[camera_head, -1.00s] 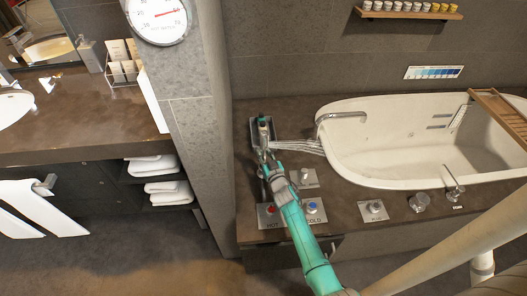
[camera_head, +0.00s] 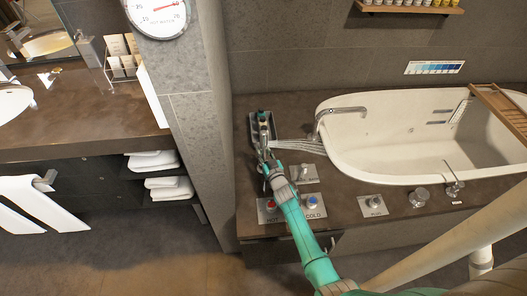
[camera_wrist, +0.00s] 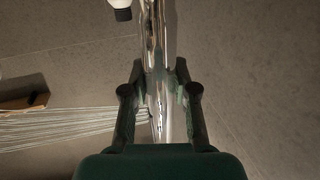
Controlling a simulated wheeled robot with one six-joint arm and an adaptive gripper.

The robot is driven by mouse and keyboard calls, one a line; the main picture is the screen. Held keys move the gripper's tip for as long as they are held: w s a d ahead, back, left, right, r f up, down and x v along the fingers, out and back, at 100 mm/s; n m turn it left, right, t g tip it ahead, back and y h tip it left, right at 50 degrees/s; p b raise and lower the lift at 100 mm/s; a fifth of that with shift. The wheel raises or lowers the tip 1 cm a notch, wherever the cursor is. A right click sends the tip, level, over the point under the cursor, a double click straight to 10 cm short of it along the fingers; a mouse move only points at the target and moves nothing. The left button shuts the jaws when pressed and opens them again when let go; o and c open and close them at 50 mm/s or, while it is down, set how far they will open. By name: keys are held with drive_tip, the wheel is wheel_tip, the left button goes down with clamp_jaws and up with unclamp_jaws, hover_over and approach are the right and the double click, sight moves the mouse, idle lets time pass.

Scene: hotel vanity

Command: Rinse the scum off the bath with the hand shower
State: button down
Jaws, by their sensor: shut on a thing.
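My gripper (camera_wrist: 160,105) is shut on the chrome hand shower (camera_wrist: 157,60), which runs up between its fingers in the wrist view. In the head view my gripper (camera_head: 265,152) is at the dark holder tray (camera_head: 253,122) left of the bath. The shower's head is hard to make out there. Pale strands (camera_head: 300,146) stretch from beside my gripper to the bath's left rim; I cannot tell whether they are hose or water. The white bath (camera_head: 350,165) is right of my gripper. I cannot make out scum on it clearly.
Red hot (camera_head: 270,205) and blue cold (camera_head: 312,201) knobs sit on the deck under my arm. A chrome spout (camera_head: 340,110) overhangs the bath's left end. More knobs (camera_head: 420,196) line its front. A wooden tray (camera_head: 497,108) crosses its right end. A stone pillar (camera_head: 197,130) stands left.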

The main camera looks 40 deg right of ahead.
drive_tip(key=c, duration=0.8)
unclamp_jaws()
drive_tip(key=shift+s, duration=0.1)
drive_tip(key=v, duration=1.2)
